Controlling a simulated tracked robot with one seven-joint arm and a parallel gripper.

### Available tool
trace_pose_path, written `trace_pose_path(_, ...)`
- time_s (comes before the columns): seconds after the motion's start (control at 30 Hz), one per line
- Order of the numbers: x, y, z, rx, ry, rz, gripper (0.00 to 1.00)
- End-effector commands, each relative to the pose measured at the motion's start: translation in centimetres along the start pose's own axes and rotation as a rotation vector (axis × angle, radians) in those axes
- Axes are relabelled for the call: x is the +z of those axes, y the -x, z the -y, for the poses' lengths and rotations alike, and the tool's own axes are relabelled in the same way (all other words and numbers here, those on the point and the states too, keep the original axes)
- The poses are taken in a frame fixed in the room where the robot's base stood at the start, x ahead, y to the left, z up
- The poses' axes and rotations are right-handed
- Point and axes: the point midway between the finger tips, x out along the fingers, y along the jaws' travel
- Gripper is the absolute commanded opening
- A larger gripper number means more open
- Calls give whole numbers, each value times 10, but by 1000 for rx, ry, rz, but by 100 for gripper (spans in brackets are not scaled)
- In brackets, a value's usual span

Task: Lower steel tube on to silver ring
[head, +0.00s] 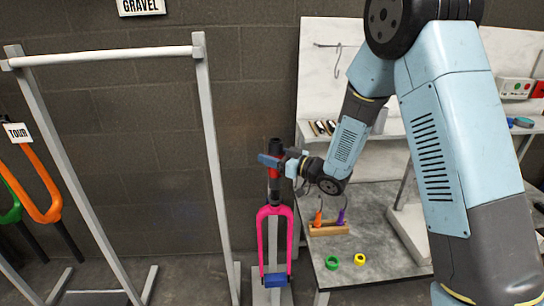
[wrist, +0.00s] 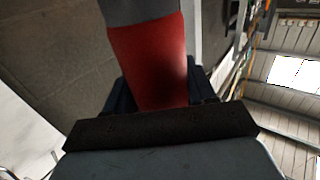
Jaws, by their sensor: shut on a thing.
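My gripper (head: 271,160) is shut on a tube with a red band (head: 274,174), above the pink fork (head: 263,240) in the head view. The tube has a dark upper end and stands roughly upright. A grey length shows below the red band, in line with the fork's middle; I cannot tell whether it is tube or fork stem. In the wrist view the red band (wrist: 145,62) fills the space between the jaws, with a grey part beyond it. I cannot make out the silver ring at the fork's crown.
A grey bench (head: 368,230) stands right of the fork, with a wooden tool block (head: 328,230), a green ring (head: 332,263) and a yellow ring (head: 360,260). A pale rack frame (head: 211,150) stands close on the left. An orange fork (head: 42,190) hangs at far left.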

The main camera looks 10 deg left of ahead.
Motion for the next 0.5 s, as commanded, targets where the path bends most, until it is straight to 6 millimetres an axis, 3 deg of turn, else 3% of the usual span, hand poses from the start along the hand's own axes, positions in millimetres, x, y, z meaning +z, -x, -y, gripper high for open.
trace_pose_path(0.5,14,0,0,0,0,-1,0)
